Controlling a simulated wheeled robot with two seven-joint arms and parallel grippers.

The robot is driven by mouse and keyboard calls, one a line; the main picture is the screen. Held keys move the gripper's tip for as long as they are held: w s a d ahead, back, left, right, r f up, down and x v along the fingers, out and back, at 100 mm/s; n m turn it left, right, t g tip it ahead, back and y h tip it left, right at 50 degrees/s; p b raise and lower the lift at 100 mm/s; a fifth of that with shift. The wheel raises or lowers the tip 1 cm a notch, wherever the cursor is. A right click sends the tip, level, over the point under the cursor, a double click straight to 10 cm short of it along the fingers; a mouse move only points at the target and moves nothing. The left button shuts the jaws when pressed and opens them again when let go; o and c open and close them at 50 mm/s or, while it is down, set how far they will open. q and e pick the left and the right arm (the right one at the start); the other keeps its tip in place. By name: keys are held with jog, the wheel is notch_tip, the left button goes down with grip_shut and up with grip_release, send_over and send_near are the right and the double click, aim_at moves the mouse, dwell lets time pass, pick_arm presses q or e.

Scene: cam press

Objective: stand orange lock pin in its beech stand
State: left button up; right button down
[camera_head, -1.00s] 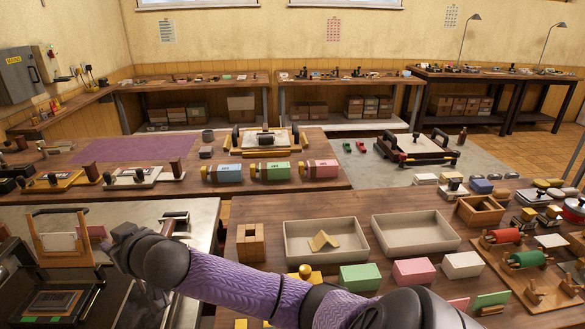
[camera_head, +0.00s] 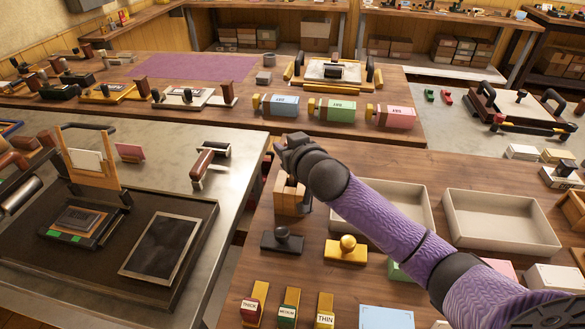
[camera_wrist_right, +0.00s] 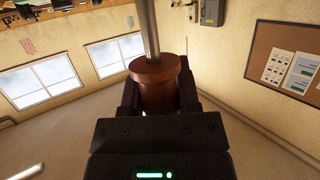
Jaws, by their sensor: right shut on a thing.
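The lock pin (camera_wrist_right: 152,72) is in the wrist view, with a reddish-brown turned handle and a straight steel shaft. My right gripper (camera_wrist_right: 155,98) is shut around its handle. That view is upside down, with the shaft running to the picture's top, so the shaft points downward. In the head view my right gripper (camera_head: 287,150) is over the small beech stand (camera_head: 288,200), partly covering its top. The stand's hole is hidden there, and whether the shaft is in it I cannot tell. My left gripper is not in view.
A black stamp (camera_head: 283,240) and a yellow stamp (camera_head: 347,250) sit just in front of the stand. A pale tray (camera_head: 415,205) is to its right, behind my arm. A steel-topped press table (camera_head: 235,215) lies to the left, across a narrow gap.

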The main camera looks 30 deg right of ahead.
notch_tip(320, 180, down, 4)
jog(key=shift+r+b, duration=0.1)
jog(key=shift+b, duration=0.5)
jog(key=shift+r, duration=0.2)
jog(key=shift+c, duration=1.6)
grip_release()
jog(key=shift+f, duration=0.15)
jog(key=shift+s+r+p, duration=0.15)
jog(key=shift+r+p, duration=0.1)
jog(key=shift+p, duration=0.05)
jog(key=p+v, duration=0.3)
jog(key=v, duration=0.8)
jog(key=shift+s, duration=0.35)
jog(key=shift+r, duration=0.1)
